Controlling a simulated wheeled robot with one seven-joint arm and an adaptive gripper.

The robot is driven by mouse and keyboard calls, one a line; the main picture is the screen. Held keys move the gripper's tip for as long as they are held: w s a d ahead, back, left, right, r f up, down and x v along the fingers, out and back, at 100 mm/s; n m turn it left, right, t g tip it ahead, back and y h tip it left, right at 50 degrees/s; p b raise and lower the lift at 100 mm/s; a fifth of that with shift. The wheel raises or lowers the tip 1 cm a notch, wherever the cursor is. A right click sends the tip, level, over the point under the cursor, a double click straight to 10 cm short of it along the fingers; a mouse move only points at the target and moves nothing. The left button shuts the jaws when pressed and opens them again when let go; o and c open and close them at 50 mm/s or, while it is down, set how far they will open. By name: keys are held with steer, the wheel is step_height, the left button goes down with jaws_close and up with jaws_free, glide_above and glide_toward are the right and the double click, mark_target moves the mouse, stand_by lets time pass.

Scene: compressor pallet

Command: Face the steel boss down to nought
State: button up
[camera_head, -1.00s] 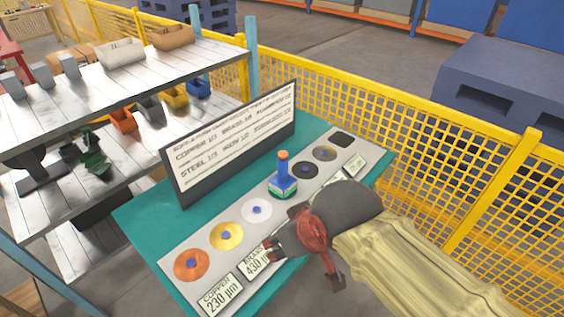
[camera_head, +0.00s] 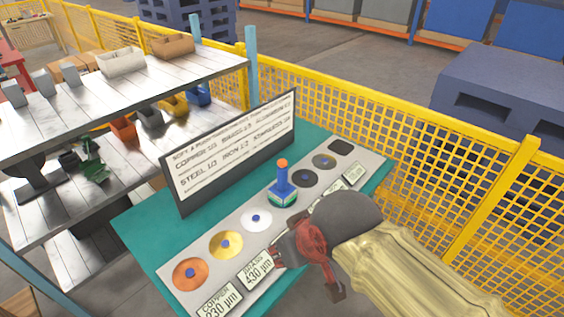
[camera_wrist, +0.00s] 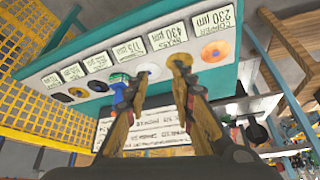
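A grey strip (camera_head: 172,293) on a teal table carries a row of round bosses: copper (camera_head: 190,272), brass (camera_head: 226,243), a silver-white one (camera_head: 257,219), a dark one (camera_head: 305,177) and a grey-brown one (camera_head: 324,161). A blue tool (camera_head: 283,183) with an orange top and green-white base stands upright between the silver-white and dark bosses. It covers the spot beneath, so I cannot tell which boss is steel. My gripper (camera_wrist: 155,76) is open and empty, hanging over the near side of the strip. In the head view it hides some labels.
A sign board (camera_head: 230,150) stands behind the strip, listing metals. A black square pad (camera_head: 341,146) lies at the strip's far end. Label cards, such as brass 430 µm (camera_head: 257,270), line the near edge. Shelving (camera_head: 60,120) stands left; yellow mesh fence (camera_head: 400,140) runs behind and right.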

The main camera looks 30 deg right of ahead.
jaws_close()
stand_by(1.4)
